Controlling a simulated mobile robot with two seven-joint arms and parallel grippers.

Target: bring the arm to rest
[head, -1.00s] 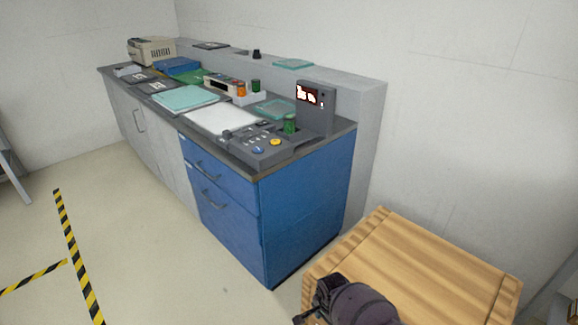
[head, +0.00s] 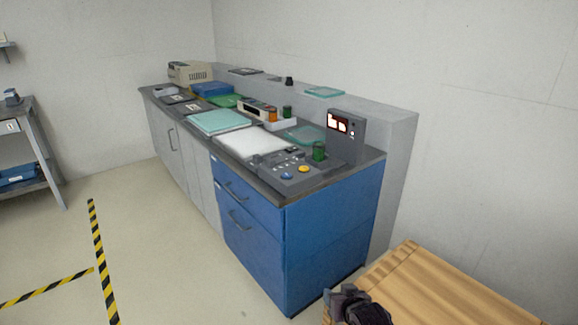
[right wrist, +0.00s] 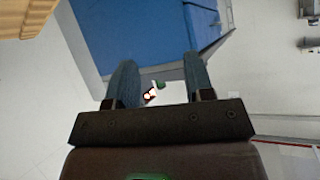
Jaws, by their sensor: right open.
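My right gripper (right wrist: 160,85) shows in the right wrist view with its two fingers apart and nothing between them. Beyond the fingers are the blue cabinet (right wrist: 140,30) and pale floor. In the head view, a dark part of my right arm (head: 360,305) shows at the bottom edge, in front of the wooden crate or table (head: 425,290). Its fingertips cannot be made out there. My left gripper is not in view.
A counter with blue drawers (head: 250,215) stands ahead, bearing a control panel (head: 300,172), a display unit (head: 346,135) and several trays. A grey shelf (head: 42,145) stands at the left. Open floor with striped tape (head: 101,260) lies left of the counter.

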